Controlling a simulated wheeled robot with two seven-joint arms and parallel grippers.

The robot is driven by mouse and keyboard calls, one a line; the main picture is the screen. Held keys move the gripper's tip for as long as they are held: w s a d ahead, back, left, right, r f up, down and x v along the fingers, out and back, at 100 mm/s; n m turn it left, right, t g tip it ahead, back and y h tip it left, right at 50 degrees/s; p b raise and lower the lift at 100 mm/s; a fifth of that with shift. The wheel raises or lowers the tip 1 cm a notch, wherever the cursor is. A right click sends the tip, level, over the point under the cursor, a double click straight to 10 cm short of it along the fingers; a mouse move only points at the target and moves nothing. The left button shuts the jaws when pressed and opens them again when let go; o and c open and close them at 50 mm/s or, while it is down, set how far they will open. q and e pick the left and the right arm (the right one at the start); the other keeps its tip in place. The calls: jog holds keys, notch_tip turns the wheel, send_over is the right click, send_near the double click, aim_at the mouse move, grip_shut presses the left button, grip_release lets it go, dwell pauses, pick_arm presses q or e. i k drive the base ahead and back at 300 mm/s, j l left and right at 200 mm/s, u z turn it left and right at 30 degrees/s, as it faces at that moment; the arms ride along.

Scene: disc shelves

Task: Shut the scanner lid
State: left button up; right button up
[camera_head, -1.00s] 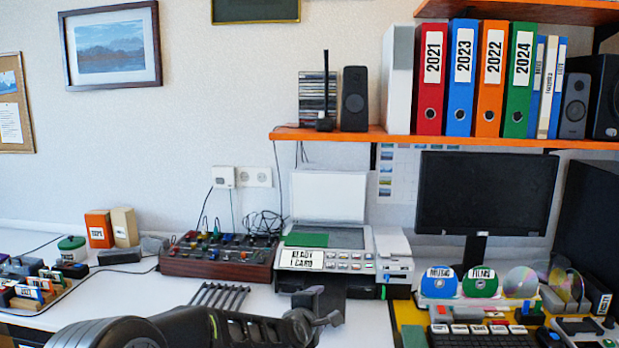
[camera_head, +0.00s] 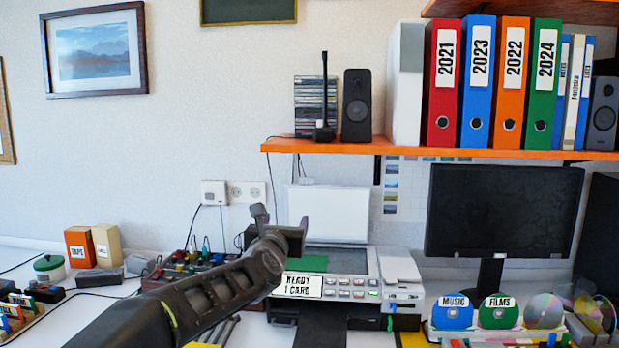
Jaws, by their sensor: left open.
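The scanner (camera_head: 350,288) stands on the white desk at the centre, with a row of buttons and a label reading "READY 1 CARD" on its front. Its white lid (camera_head: 338,212) stands raised and upright at the back, and the glass is uncovered. A green card (camera_head: 308,264) lies at the left of the scanner's top. My left gripper (camera_head: 282,226) is open and empty, raised in front of the scanner's left side, left of and below the lid in the picture. It appears apart from the lid. My right gripper is not in view.
An orange shelf (camera_head: 440,152) with binders and a speaker (camera_head: 357,105) hangs above the scanner. A mixer-like box with knobs (camera_head: 190,265) sits to the left, partly behind my arm. A monitor (camera_head: 500,212) and a disc rack (camera_head: 490,335) stand to the right.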

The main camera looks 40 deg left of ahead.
aim_at(340, 214)
jog(key=i+j, duration=0.8)
jog(key=i, duration=0.15)
